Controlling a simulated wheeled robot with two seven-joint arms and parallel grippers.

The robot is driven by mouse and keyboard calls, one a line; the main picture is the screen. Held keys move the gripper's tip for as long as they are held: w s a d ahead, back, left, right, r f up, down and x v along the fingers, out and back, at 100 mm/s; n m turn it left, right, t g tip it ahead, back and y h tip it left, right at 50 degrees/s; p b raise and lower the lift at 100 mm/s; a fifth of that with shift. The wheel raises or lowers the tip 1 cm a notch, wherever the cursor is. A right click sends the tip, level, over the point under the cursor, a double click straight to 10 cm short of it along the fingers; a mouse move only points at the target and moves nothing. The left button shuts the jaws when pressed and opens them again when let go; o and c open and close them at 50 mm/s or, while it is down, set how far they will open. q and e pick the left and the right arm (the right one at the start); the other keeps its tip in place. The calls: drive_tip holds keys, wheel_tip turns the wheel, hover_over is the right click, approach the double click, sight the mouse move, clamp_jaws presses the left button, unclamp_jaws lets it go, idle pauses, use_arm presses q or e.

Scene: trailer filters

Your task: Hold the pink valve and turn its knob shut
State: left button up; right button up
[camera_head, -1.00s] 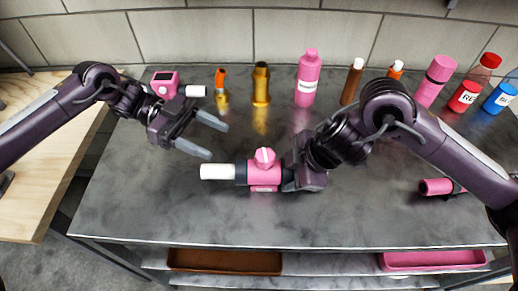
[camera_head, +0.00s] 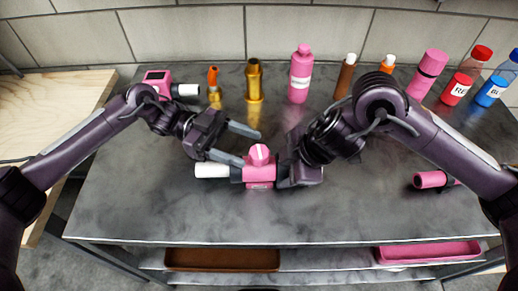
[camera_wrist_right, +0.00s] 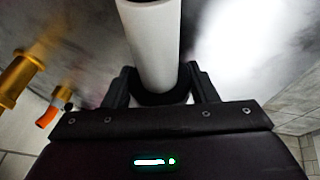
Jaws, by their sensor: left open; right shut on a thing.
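The pink valve (camera_head: 260,174) has a pink knob (camera_head: 259,153) with a pale stripe on top and a white pipe end (camera_head: 212,170) on its left. My right gripper (camera_head: 285,173) is shut on the valve's right end and holds it level, close over the table. In the right wrist view a white cylinder (camera_wrist_right: 153,45) with a dark collar stands between the gripper's fingers (camera_wrist_right: 162,88). My left gripper (camera_head: 250,147) is open, its two fingertips reaching to the knob, one behind and one at its left front. I cannot tell whether they touch it.
Behind stand a pink device (camera_head: 157,80), an orange-topped brass fitting (camera_head: 214,85), a gold fitting (camera_head: 254,82), a pink bottle (camera_head: 300,75) and several more bottles. Another pink cylinder (camera_head: 430,180) lies at the right. The grey table (camera_head: 150,205) is clear in front.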

sight(259, 152)
use_arm(q)
drive_tip(key=shift+x, duration=2.15)
drive_tip(key=shift+c, duration=0.2)
drive_tip(key=c, duration=0.9)
drive_tip(key=shift+w+m+g+y, duration=0.1)
drive_tip(key=shift+m+g+y, duration=0.65)
drive_tip(key=shift+g, duration=0.45)
drive_tip(key=o, duration=0.9)
drive_tip(key=shift+o, duration=0.2)
drive_tip(key=v, duration=1.2)
